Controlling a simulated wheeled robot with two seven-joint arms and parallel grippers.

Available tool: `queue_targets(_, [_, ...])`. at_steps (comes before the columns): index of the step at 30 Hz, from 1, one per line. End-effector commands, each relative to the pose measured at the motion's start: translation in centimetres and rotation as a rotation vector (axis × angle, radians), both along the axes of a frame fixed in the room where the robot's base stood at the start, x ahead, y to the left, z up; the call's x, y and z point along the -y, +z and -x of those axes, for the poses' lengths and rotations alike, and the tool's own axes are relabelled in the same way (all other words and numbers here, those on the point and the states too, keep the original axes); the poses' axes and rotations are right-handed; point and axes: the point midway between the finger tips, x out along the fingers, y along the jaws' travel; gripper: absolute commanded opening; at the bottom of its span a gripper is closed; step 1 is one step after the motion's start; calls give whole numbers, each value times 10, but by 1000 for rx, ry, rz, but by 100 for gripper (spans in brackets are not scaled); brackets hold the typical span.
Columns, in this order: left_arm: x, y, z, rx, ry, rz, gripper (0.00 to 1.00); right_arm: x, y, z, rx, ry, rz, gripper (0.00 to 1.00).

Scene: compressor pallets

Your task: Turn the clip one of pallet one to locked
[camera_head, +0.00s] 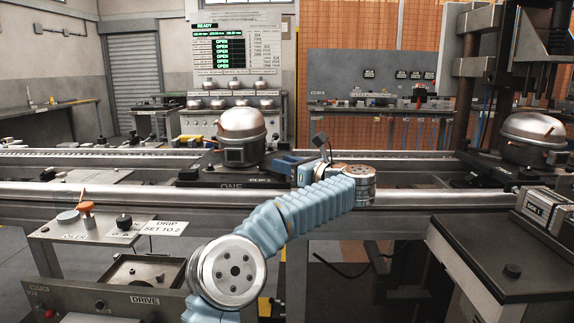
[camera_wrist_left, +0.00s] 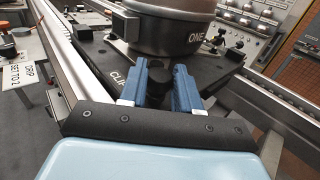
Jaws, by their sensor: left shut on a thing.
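Pallet one (camera_head: 205,178) is a dark plate on the conveyor, marked ONE and CLIP 1, with a silver and dark compressor (camera_head: 241,135) on it. My left gripper (camera_head: 281,162) reaches the pallet's right side in the head view. In the left wrist view its blue fingers (camera_wrist_left: 161,72) are shut around clip one (camera_wrist_left: 158,78), a dark knob-like part beside the CLIP lettering. The fingers hide much of the clip, so I cannot tell which way it is turned. The compressor's lower body (camera_wrist_left: 165,33) stands just beyond the fingers. My right gripper is out of view.
Conveyor rails (camera_head: 120,190) run across the view. A second compressor (camera_head: 532,138) stands at the right under a press frame. A display board (camera_head: 228,50) reads READY, with several OPEN lines. A panel with an orange-capped part (camera_head: 86,208) is at the front left.

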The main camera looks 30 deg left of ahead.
Motion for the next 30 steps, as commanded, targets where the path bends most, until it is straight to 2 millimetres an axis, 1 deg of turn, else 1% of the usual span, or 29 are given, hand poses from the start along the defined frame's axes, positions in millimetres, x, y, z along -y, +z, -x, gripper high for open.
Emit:
queue_targets(4, [0,0,0,1,1,0,0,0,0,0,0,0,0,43])
queue_targets(5, [0,0,0,1,1,0,34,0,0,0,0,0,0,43])
queue_targets(9, [0,0,0,1,0,0,55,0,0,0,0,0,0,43])
queue_targets(10, [0,0,0,1,0,0,58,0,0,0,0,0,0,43])
queue_targets(17, [0,0,0,1,0,0,58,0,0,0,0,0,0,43])
queue_targets(20, [3,0,1,1,-1,0,58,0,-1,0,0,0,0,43])
queue_targets(23, [15,-1,3,1,-4,0,58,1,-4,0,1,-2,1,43])
queue_targets(25, [28,-2,7,1,-4,-1,58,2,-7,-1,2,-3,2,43])
queue_targets(30, [70,-2,17,0,-6,0,58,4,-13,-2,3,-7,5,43])
